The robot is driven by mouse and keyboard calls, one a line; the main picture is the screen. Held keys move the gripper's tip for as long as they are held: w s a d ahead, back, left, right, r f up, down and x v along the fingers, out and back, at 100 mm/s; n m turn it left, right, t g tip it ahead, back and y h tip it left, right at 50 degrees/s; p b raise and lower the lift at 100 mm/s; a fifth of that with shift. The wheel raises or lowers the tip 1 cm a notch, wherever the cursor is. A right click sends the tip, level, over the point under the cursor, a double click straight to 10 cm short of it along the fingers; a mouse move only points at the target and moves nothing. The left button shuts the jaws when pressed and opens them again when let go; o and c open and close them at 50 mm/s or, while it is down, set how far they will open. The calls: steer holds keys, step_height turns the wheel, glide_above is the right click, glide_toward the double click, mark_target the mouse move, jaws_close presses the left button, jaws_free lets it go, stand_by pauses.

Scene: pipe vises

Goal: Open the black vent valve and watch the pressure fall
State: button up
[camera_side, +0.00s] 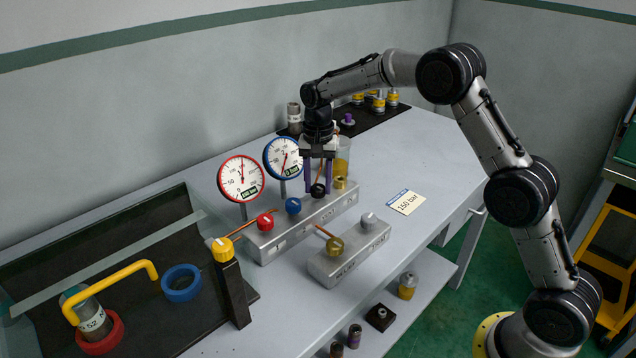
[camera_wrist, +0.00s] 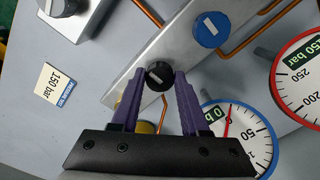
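The black vent valve (camera_side: 318,190) is a round knob at the far end of the long grey manifold block (camera_side: 300,225). It also shows in the wrist view (camera_wrist: 159,75) with a white mark on its face. My gripper (camera_side: 318,188) points straight down over it. Its two purple fingers (camera_wrist: 159,78) stand on opposite sides of the knob, very close to it; whether they press on it is unclear. Two round dial gauges, one red-rimmed (camera_side: 241,179) and one blue-rimmed (camera_side: 284,157), stand behind the block.
A blue knob (camera_side: 293,205) and a red knob (camera_side: 265,221) sit on the same block. A smaller block (camera_side: 350,252) stands in front with yellow and grey knobs. A "150 bar" card (camera_side: 406,202) lies on clear bench to the right.

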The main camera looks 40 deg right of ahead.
jaws_close()
steer(key=shift+n, duration=0.3)
steer(key=n, duration=0.7)
steer(key=shift+d+n, duration=0.1)
steer(key=shift+n, duration=0.2)
steer(key=n, duration=0.3)
steer(key=shift+n, duration=0.3)
steer(key=shift+d+n, duration=0.1)
steer(key=shift+n, duration=1.8)
steer(key=shift+r, duration=0.1)
